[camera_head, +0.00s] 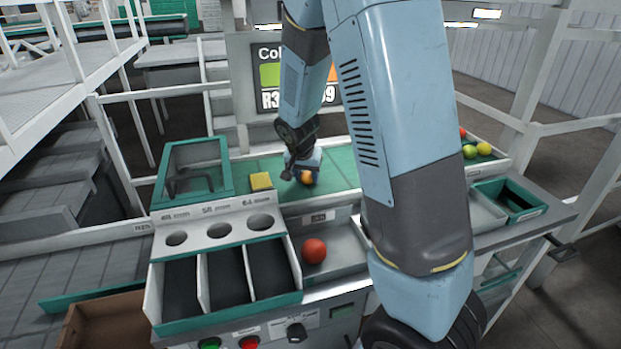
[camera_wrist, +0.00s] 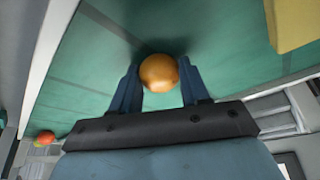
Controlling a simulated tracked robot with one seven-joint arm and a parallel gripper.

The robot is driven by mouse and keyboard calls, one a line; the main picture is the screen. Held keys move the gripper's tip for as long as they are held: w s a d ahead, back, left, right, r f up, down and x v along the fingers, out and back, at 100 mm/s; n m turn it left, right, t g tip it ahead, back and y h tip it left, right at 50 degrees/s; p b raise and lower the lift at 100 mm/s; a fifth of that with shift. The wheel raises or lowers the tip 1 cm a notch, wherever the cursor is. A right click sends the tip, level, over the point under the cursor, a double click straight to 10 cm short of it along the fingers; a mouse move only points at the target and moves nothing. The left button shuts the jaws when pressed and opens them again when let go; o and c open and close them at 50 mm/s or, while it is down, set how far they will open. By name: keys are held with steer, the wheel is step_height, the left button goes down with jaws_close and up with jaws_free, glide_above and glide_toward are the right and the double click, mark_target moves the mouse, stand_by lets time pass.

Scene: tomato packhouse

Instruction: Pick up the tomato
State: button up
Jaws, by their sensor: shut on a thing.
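An orange tomato (camera_wrist: 158,73) sits between the two blue fingers of my gripper (camera_wrist: 156,84) in the wrist view, over the green mat (camera_wrist: 90,62). The fingers are shut on its two sides. In the head view the same orange tomato (camera_head: 306,177) shows at the end of my gripper (camera_head: 304,172), low over the green mat, partly hidden by the fingers. I cannot tell whether it touches the mat. A red tomato (camera_head: 314,251) lies apart in a grey tray nearer the front.
A yellow block (camera_head: 261,181) lies on the mat left of my gripper. A sizing board (camera_head: 220,232) with three holes and dark bins stands in front. Several tomatoes (camera_head: 477,150) lie at the right, near a small green-rimmed box (camera_head: 511,200). A green open frame (camera_head: 193,170) stands at the left.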

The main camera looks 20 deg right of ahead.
mark_target(307, 173)
steer(key=shift+c, duration=0.9)
steer(key=shift+r, duration=0.55)
step_height(307, 173, up, 2)
steer(key=shift+r, duration=0.2)
steer(key=s+r, duration=0.9)
steer(key=s, duration=0.5)
steer(key=shift+a+r, duration=0.25)
steer(key=shift+a, duration=0.15)
steer(key=shift+s, duration=0.1)
